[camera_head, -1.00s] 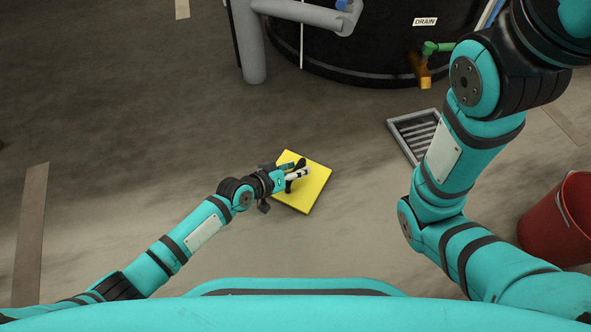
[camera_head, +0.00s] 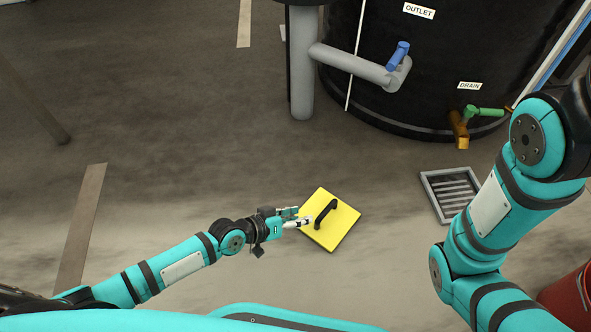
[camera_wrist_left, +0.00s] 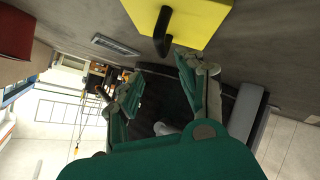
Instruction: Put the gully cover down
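The gully cover (camera_head: 336,236) is a yellow square plate with a black arched handle (camera_head: 327,212). In the head view it appears to lie flat on the floor. My left gripper (camera_head: 298,218) is at the cover's left corner, just left of the handle. In the left wrist view, its two fingers (camera_wrist_left: 160,82) are spread with nothing between them. The cover (camera_wrist_left: 205,18) and its handle (camera_wrist_left: 163,32) show there beyond the fingertips, apart from them. The gully, a grey framed grating (camera_head: 450,192), is right of the cover. My right gripper is out of view.
A black tank (camera_head: 400,85) with outlet and drain valves stands at the back. A grey post (camera_head: 302,62) is left of it. A red bucket (camera_head: 572,298) is at the lower right, partly behind my right arm.

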